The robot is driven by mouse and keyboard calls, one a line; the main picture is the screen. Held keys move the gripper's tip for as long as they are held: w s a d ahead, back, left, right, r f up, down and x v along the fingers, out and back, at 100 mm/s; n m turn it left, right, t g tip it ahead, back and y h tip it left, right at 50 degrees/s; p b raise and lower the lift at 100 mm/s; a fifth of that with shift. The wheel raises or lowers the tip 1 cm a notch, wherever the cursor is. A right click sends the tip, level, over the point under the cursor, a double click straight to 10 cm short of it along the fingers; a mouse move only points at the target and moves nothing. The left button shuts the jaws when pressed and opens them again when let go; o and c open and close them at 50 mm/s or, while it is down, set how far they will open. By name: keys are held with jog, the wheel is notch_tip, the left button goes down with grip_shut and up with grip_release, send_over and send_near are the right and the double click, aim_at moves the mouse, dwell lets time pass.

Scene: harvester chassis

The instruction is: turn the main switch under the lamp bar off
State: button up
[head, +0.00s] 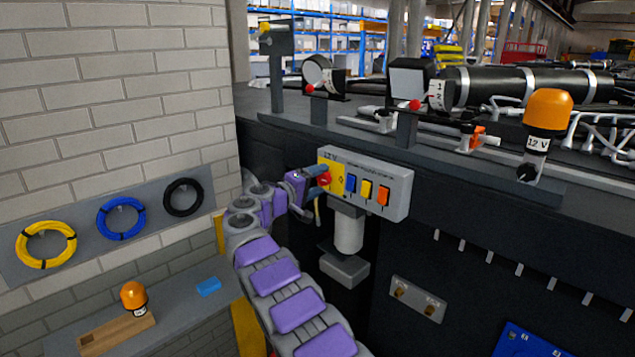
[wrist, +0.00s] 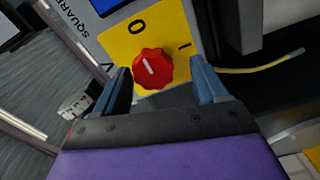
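The main switch is a red knob (head: 324,179) on the yellow left part of a grey switch box (head: 397,190), below the lamp bar (head: 440,158). In the wrist view the red knob (wrist: 153,69) sits on a yellow plate (wrist: 119,43) marked 0 at the top and I at the right. Its short white mark leans to the upper left, roughly toward the 0. My gripper (wrist: 163,85) is open, its blue fingers on either side of the knob. The left finger is close to the knob; a gap shows at the right. Contact cannot be told.
Blue (head: 351,184), yellow (head: 367,190) and orange (head: 384,195) rockers sit right of the knob. A grey cylinder (head: 349,231) hangs below the box. An orange 12 V lamp (head: 548,110) stands on the bar. A yellow cable (wrist: 262,68) runs near the right finger.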

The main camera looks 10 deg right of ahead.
jog(key=shift+s+r, duration=0.2)
jog(key=b+v, duration=0.2)
jog(key=v, duration=1.5)
jog(key=shift+a, duration=0.25)
jog(key=shift+f, duration=0.1)
jog(key=s+d+f+m+g+y+b, duration=0.1)
jog(key=s+d+f+g+b, duration=0.25)
jog(key=s+d, duration=0.55)
jog(key=s+d+f+m+g+y+b, duration=0.1)
jog(key=s+d+f+g+b, duration=0.4)
jog(key=d, duration=0.9)
jog(key=s+d+f+m+g+y+b, duration=0.1)
jog(key=s+d+f+y, duration=0.15)
jog(key=s, duration=0.55)
jog(key=s+d+f+m+g+y, duration=0.1)
jog(key=s+f, duration=0.3)
jog(key=s, duration=0.3)
jog(key=s+a+f+y+b, duration=0.2)
jog(key=s+f, duration=0.4)
jog(key=s, duration=0.3)
jog(key=s+a+f+g+y+b, duration=0.1)
jog(key=s+a+f+y, duration=0.3)
jog(key=s, duration=0.5)
jog(key=s+a+f+g+y+b, duration=0.1)
jog(key=s+a+f+y+b, duration=0.2)
jog(key=s+a+f, duration=0.2)
jog(key=s+f, duration=0.3)
jog(key=shift+s+a+f, duration=0.3)
jog(key=shift+s, duration=0.1)
